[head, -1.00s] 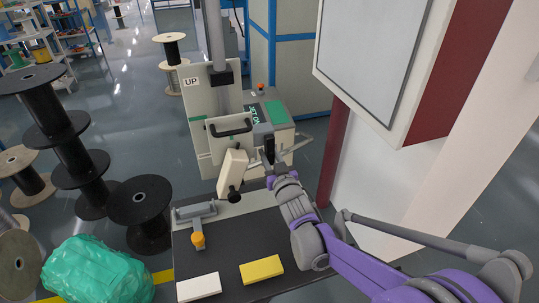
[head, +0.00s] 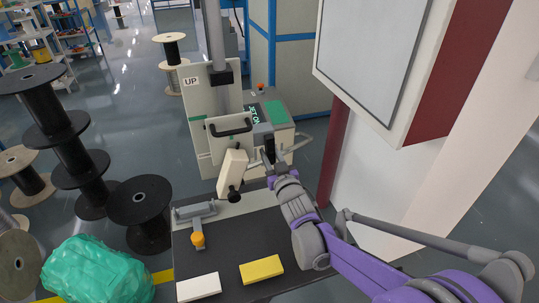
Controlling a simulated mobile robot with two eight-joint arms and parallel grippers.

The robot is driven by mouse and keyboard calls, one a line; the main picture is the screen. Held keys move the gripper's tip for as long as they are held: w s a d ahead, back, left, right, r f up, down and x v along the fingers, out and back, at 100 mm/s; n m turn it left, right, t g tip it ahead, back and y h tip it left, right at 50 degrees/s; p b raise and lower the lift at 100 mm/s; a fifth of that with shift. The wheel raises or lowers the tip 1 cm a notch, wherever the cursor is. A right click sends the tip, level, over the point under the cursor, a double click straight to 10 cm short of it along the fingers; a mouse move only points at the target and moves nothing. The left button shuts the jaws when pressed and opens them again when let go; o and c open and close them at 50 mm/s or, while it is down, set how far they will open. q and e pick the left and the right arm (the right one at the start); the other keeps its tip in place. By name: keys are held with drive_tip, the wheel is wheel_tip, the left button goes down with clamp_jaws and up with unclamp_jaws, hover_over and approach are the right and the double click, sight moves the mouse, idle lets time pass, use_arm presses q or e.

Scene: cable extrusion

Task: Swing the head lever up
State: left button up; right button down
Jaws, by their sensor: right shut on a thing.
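The machine head (head: 229,138) is a pale plate with a black handle (head: 230,126), mounted on a grey upright column (head: 215,45). A board behind it is marked UP (head: 191,81). My right gripper (head: 266,153) is at the right side of the head, beside the green-topped control box. It is shut on a small part there, which appears to be the head lever; the fingers and arm hide most of it. A cream block-like part (head: 232,173) with a black knob hangs below the head. My left gripper is not in view.
Black spools (head: 140,200) and a green bundle (head: 97,272) stand left. A wall panel (head: 385,60) is close on the right.

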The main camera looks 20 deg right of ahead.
drive_tip(key=d+r+n+p, duration=0.2)
drive_tip(key=d+r+n, duration=0.2)
drive_tip(key=n, duration=1.1)
drive_tip(key=shift+d+r, duration=0.15)
drive_tip(key=shift+d, duration=0.3)
drive_tip(key=shift+w+n, duration=0.1)
drive_tip(key=shift+n, duration=0.2)
drive_tip(key=c, duration=0.6)
unclamp_jaws()
drive_tip(key=shift+o, duration=0.2)
drive_tip(key=s, duration=1.1)
drive_tip(key=shift+d+b, duration=0.2)
drive_tip(key=shift+b, duration=0.2)
drive_tip(key=shift+w, duration=0.1)
